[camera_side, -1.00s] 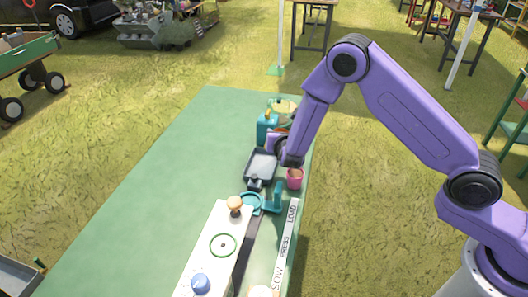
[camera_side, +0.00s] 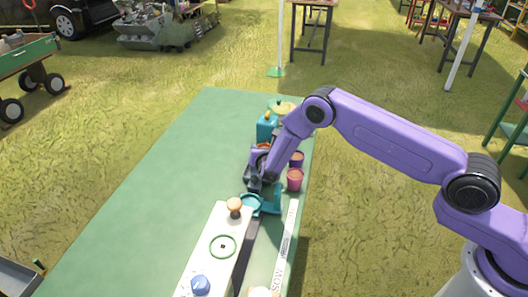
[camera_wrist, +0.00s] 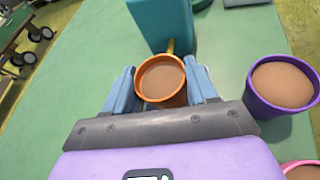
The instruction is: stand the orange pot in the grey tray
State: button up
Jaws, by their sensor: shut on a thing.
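The orange pot (camera_wrist: 162,78), filled with brown soil, stands upright between the two blue fingers of my gripper (camera_wrist: 162,88) in the wrist view. The fingers close on its sides. In the side view only a small orange part of the pot (camera_side: 263,146) shows beside my gripper (camera_side: 261,151).
A purple pot (camera_wrist: 282,84) and a pink pot (camera_side: 295,179) stand close to the right. A teal container (camera_side: 266,128) stands just behind the orange pot. The green table (camera_side: 150,190) is clear at left.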

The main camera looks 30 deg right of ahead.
jog(key=shift+f, duration=0.25)
jog(key=o, duration=1.2)
jog(key=shift+f, duration=0.1)
jog(key=shift+v, duration=3.85)
